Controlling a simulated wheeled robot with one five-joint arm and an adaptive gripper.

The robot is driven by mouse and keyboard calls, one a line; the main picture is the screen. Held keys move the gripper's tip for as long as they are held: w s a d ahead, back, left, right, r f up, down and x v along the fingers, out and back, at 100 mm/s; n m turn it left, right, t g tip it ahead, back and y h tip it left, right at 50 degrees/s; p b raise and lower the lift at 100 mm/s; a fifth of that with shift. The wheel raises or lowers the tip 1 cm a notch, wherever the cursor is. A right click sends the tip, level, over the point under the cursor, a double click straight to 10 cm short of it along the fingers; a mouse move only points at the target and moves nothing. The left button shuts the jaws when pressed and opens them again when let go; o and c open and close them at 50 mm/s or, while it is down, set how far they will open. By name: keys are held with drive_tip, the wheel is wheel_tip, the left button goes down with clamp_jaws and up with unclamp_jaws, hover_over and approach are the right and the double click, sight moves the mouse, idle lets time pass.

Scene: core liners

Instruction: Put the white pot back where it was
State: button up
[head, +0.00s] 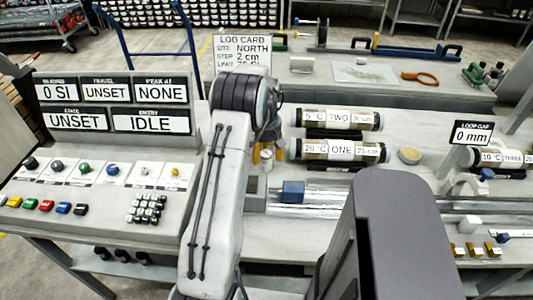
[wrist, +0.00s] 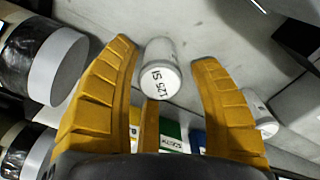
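A small pale pot (wrist: 160,72) with a white end marked "125 SI" lies between the fingers of my gripper (wrist: 165,52) in the wrist view. The yellow fingers are spread, with a gap visible on the right side of the pot; contact on the left cannot be told. A second small white pot (wrist: 263,120) shows partly behind the right finger. In the head view my gripper (head: 267,157) is low over the bench, left of the core liners, mostly hidden by my arm.
Core liners labelled TWO (head: 340,119) and ONE (head: 340,151) lie right of my gripper. A blue block (head: 292,191) sits on metal rails in front. The button console (head: 95,185) stands left. The log card (head: 242,52) stands behind.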

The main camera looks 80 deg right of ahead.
sight(266, 153)
wheel_tip(266, 153, up, 12)
drive_tip(key=b, duration=0.2)
drive_tip(key=w+a+r+n, duration=0.1)
drive_tip(key=w+a+r, duration=0.25)
drive_tip(key=w, duration=0.45)
drive_tip(key=w+a+r+n, duration=0.1)
drive_tip(key=w+a+r, duration=0.1)
drive_tip(key=w+a, duration=0.45)
drive_tip(key=w+a+r+n+t+h, duration=0.1)
drive_tip(key=w+a+r+n, duration=0.15)
drive_tip(key=w+a, duration=1)
drive_tip(key=a+n+t, duration=0.1)
drive_tip(key=a, duration=1.4)
drive_tip(key=s+a+f+n, duration=0.1)
drive_tip(key=s+a+f, duration=0.1)
drive_tip(key=a, duration=0.5)
drive_tip(key=s+a+f+n+t+y, duration=0.1)
drive_tip(key=s+a+f, duration=0.1)
drive_tip(key=s+a, duration=0.3)
drive_tip(key=shift+a+f+n, duration=0.15)
drive_tip(key=shift+a+n, duration=0.2)
drive_tip(key=shift+a, duration=0.5)
